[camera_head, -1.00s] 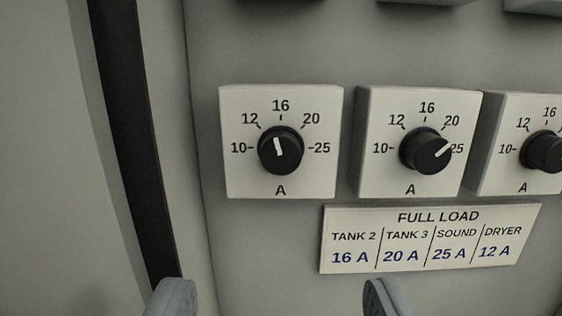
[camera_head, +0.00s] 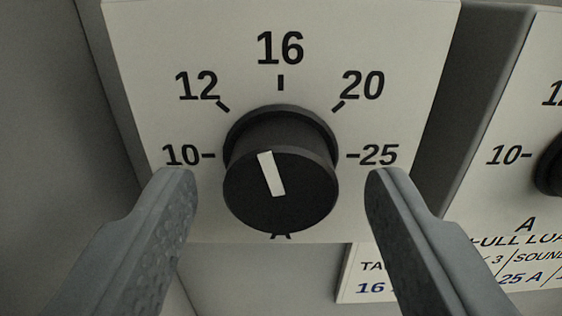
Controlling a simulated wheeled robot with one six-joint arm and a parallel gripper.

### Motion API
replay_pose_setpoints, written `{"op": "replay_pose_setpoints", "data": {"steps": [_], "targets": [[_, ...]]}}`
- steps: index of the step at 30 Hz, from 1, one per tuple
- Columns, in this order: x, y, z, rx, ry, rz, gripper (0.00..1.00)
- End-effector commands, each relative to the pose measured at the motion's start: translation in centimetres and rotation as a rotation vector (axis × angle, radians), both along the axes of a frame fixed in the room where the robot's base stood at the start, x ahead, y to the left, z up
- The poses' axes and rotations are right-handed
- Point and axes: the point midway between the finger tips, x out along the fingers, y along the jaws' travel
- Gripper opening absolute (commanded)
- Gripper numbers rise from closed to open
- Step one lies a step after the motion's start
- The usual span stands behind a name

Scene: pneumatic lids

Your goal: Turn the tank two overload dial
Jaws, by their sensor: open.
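The overload dial (camera_head: 281,190) is a black round knob with a white pointer line, on a white plate (camera_head: 400,50) marked 10, 12, 16, 20 and 25 around it. Its pointer leans slightly left of straight up, a little short of the 16 mark toward 12. My gripper (camera_head: 281,185) is open, with one grey finger on each side of the knob. A gap shows between each finger and the knob. The dial's "A" mark is mostly hidden behind the knob.
A second dial plate (camera_head: 510,110) stands to the right, its black knob (camera_head: 550,165) cut off by the frame edge. The full load label (camera_head: 350,275) is below right, partly hidden by my right finger. A grey panel wall (camera_head: 50,100) lies to the left.

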Motion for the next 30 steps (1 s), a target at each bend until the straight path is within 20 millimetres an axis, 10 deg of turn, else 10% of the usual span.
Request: {"op": "replay_pose_setpoints", "data": {"steps": [10, 17, 30], "targets": [[0.30, -0.01, 0.00, 0.000, 0.000, 0.000, 0.53], [0.28, 0.00, -0.01, 0.000, 0.000, 0.000, 0.10], [0.26, 0.04, -0.01, 0.204, -0.007, 0.000, 0.11]]}}
